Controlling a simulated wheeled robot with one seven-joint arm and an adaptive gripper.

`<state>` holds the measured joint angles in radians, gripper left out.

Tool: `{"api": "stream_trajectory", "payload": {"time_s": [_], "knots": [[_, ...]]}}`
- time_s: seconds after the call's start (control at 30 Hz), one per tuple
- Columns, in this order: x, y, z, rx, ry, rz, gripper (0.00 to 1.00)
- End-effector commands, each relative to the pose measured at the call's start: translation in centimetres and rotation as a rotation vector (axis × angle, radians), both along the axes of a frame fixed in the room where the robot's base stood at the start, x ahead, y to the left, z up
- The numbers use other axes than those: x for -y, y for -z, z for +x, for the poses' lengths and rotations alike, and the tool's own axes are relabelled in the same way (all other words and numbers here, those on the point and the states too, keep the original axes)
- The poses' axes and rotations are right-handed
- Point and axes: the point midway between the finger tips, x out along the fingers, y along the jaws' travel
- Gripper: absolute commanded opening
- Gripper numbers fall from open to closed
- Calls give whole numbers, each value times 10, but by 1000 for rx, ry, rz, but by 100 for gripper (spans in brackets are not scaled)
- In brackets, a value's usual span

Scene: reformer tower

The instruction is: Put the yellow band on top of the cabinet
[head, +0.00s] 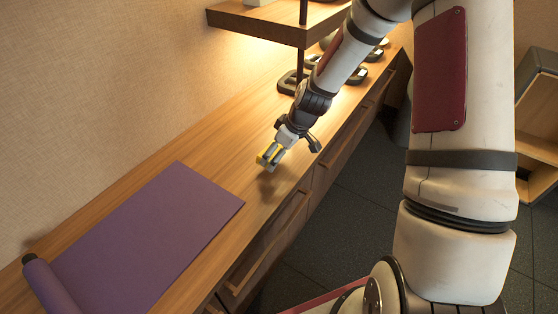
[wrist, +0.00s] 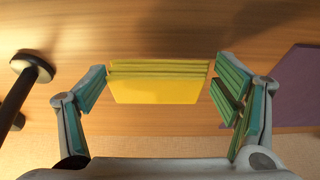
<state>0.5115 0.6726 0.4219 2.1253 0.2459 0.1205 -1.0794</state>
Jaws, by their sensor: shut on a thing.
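The yellow band (head: 264,160) is a folded, layered yellow piece in my gripper (head: 270,155), over the wooden cabinet top (head: 228,164). In the wrist view the band (wrist: 155,88) spans the space between the two fingers of my gripper (wrist: 158,84), with its yellow face and stacked edges showing. The gripper is shut on it. A shadow lies on the wood under the band in the head view; I cannot tell the exact gap to the surface.
A purple mat (head: 150,235), rolled at one end, lies on the cabinet top at front left. A wooden shelf (head: 270,24) on a dark post (head: 303,45) stands behind, with dark weights (head: 288,82) near it. Bare wood lies between mat and weights. Drawers (head: 325,160) line the front.

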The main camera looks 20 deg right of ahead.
Motion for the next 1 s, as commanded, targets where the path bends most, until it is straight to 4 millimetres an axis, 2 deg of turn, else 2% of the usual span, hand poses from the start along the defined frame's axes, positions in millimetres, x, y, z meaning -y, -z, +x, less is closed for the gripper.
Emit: {"api": "stream_trajectory", "payload": {"time_s": [0.03, 0.17, 0.57, 0.6, 0.67, 1.0], "knots": [[0, 10, -1, -2, 0, 1, 57], [0, 27, -1, -3, 0, 1, 57], [0, 31, 0, -1, 0, 1, 57], [0, 30, 0, -1, 0, 0, 89], [0, 30, 0, -1, 0, 0, 100], [0, 30, 0, -1, 0, 0, 100]]}}
